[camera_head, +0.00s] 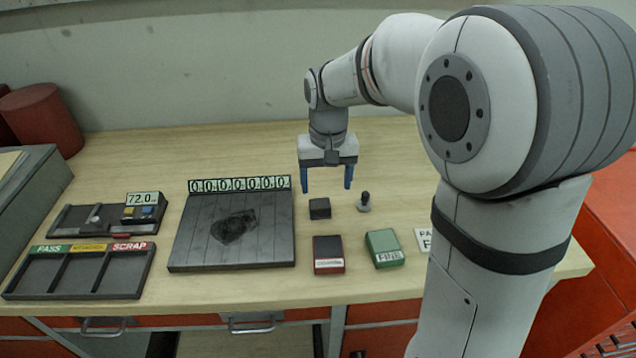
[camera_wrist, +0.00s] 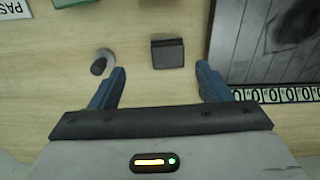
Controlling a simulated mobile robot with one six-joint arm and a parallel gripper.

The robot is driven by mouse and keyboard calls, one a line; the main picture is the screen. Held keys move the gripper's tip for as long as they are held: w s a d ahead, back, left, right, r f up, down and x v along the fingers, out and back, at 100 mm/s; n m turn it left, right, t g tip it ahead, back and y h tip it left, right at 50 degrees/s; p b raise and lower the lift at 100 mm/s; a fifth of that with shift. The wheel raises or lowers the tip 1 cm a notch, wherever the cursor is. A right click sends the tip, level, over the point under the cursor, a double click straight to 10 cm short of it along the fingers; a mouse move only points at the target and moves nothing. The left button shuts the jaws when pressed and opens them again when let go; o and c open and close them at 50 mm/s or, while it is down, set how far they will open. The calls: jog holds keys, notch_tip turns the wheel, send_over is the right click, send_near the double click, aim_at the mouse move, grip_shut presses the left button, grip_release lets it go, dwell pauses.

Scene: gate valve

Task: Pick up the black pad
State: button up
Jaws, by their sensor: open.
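The black pad (camera_head: 320,208) is a small dark block lying on the wooden bench, just right of the grooved dark plate. It also shows in the wrist view (camera_wrist: 168,53), upper middle, ahead of the space between the fingers. My gripper (camera_head: 327,188) hangs above the bench with its two blue fingers apart and nothing between them. In the wrist view my gripper (camera_wrist: 162,78) has its fingers spread wider than the pad. The pad is not touched by either finger.
A small knobbed peg (camera_head: 364,203) stands close right of the pad. A red-and-black block (camera_head: 328,255) and a green FINE block (camera_head: 384,248) lie nearer the front. The grooved plate (camera_head: 195,245) with a number strip is left. A sorting tray (camera_head: 80,282) lies farther left.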

aim_at(320, 203)
jog(key=shift+w+a+f, duration=0.2)
jog(key=shift+w+a, duration=0.15)
jog(key=shift+w, duration=0.1)
jog(key=shift+w+a+f, duration=0.1)
jog(key=shift+f, duration=0.2)
notch_tip(320, 203, down, 7)
jog(key=shift+a+f+p, duration=0.15)
jog(key=shift+p, duration=0.4)
jog(key=c, duration=1.1)
